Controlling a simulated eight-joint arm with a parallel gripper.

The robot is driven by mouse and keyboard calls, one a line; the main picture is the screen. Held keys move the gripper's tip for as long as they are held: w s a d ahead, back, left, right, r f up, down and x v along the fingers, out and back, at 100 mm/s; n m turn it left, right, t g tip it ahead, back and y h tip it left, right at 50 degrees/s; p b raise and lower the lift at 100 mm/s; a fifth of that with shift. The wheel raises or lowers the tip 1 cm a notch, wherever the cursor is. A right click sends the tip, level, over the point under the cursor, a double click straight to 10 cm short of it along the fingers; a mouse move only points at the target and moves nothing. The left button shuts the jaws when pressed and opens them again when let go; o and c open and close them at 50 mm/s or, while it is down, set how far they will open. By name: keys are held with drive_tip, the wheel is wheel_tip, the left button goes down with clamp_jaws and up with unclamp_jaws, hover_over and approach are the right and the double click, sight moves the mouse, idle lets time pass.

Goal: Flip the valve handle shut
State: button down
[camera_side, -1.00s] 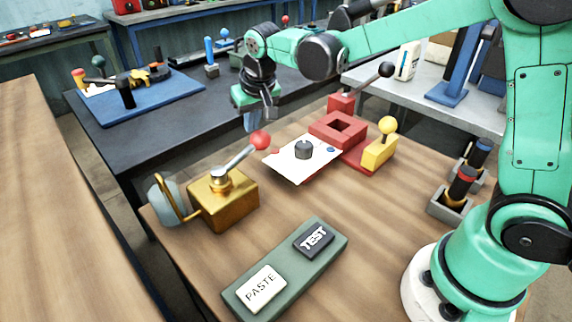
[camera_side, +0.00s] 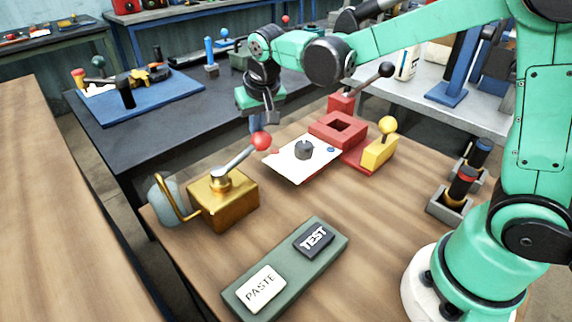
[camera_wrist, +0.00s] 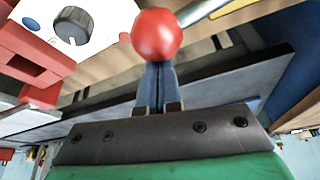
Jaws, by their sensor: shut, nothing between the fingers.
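The valve is a brass block (camera_side: 222,205) near the left edge of the wooden table, with a curved brass spout on its left side. Its silver handle (camera_side: 234,160) slants up to the right and ends in a red ball knob (camera_side: 262,141). In the wrist view the red ball (camera_wrist: 156,38) is large and covers part of my fingertips. My gripper (camera_side: 258,122) is shut and empty, just behind and above the ball. Its blue fingers (camera_wrist: 157,85) point toward the ball; I cannot tell whether they touch it.
A white plate with a dark knob (camera_side: 304,149) lies right of the handle. Behind it stands a red fixture (camera_side: 338,129) with a black-knobbed lever and a yellow block (camera_side: 379,152). A green board (camera_side: 285,268) with PASTE and TEST blocks lies in front. A grey rack (camera_side: 450,206) stands at right.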

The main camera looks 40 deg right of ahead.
sight(270, 136)
drive_tip(key=shift+s, duration=0.1)
drive_tip(key=s+m+h, duration=0.1)
drive_tip(key=s+m, duration=0.2)
drive_tip(key=m, duration=0.1)
drive_tip(key=shift+s+g, duration=0.25)
drive_tip(key=shift+g, duration=0.05)
drive_tip(key=s+a+m+g+h, duration=0.1)
drive_tip(key=s+a+m+g, duration=0.1)
drive_tip(key=s+a+m, duration=0.6)
drive_tip(key=shift+m+g+h, duration=0.3)
drive_tip(key=shift+m+h, duration=0.1)
drive_tip(key=shift+m, duration=0.1)
drive_tip(key=shift+s+a, duration=0.15)
idle(0.3)
